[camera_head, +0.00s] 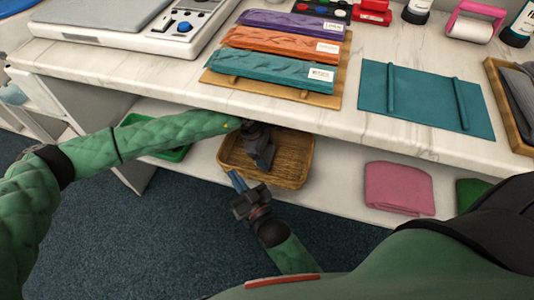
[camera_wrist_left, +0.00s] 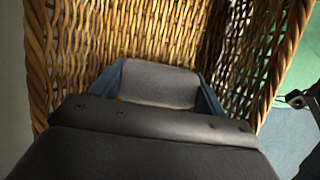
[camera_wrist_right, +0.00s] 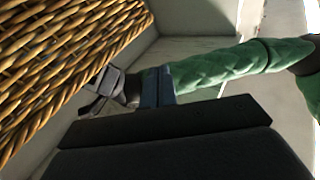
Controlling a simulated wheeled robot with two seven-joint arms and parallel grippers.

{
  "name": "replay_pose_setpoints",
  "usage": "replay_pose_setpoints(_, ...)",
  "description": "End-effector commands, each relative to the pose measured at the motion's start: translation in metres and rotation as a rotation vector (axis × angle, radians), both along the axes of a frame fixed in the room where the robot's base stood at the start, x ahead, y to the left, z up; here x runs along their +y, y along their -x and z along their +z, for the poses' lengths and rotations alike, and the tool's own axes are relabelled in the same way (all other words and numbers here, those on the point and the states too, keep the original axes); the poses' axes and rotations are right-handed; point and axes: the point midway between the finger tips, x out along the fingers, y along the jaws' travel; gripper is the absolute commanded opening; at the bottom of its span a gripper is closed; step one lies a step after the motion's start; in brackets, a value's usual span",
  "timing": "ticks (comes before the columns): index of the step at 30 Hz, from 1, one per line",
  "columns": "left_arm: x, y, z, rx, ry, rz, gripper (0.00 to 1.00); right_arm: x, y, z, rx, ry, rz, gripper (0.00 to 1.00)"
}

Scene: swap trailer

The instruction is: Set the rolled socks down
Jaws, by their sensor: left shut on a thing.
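The rolled socks (camera_wrist_left: 160,84), a grey bundle, sit between the two blue fingers of my left gripper in the left wrist view. My left gripper (camera_head: 264,160) is shut on them and reaches down into a wicker basket (camera_head: 295,180) on the lower shelf. Wicker walls surround the socks in the left wrist view; whether they touch the basket floor I cannot tell. In the head view the gripper largely hides the socks. My right gripper (camera_head: 236,181) is shut and empty, in front of the basket's near left side; its blue fingers are together in the right wrist view (camera_wrist_right: 158,86).
The white counter (camera_head: 420,145) overhangs the lower shelf close above my left arm. A folded pink cloth (camera_head: 398,188) lies right of the basket, with a green item (camera_head: 472,192) beyond. A green tray (camera_head: 172,152) is to the left. Wrapped packets (camera_head: 270,70) lie on the counter.

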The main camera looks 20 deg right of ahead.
Motion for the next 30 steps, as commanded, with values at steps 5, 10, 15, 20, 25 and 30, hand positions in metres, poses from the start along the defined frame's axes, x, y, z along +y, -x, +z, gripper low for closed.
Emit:
replay_pose_setpoints(5,0.000,0.000,0.000,0.000,0.000,0.000,0.48,0.000,0.001,0.006,-0.016,-0.005,-0.002,0.00)
replay_pose_setpoints(10,0.000,0.000,-0.001,0.000,0.000,0.000,0.48,0.000,0.001,0.008,-0.029,-0.008,-0.003,0.00)
replay_pose_setpoints(15,0.000,0.000,-0.001,0.000,0.000,0.000,0.48,0.000,0.000,0.011,-0.037,-0.009,-0.003,0.00)
replay_pose_setpoints(20,0.000,0.000,-0.001,0.000,0.000,0.000,0.95,0.000,-0.001,0.014,-0.045,-0.011,-0.003,0.00)
replay_pose_setpoints(25,0.000,0.000,-0.001,0.000,0.000,0.000,0.96,0.000,-0.002,0.015,-0.046,-0.011,-0.003,0.00)
replay_pose_setpoints(30,0.000,0.000,-0.001,0.000,0.000,0.000,0.96,0.000,-0.001,0.014,-0.044,-0.011,-0.003,0.00)
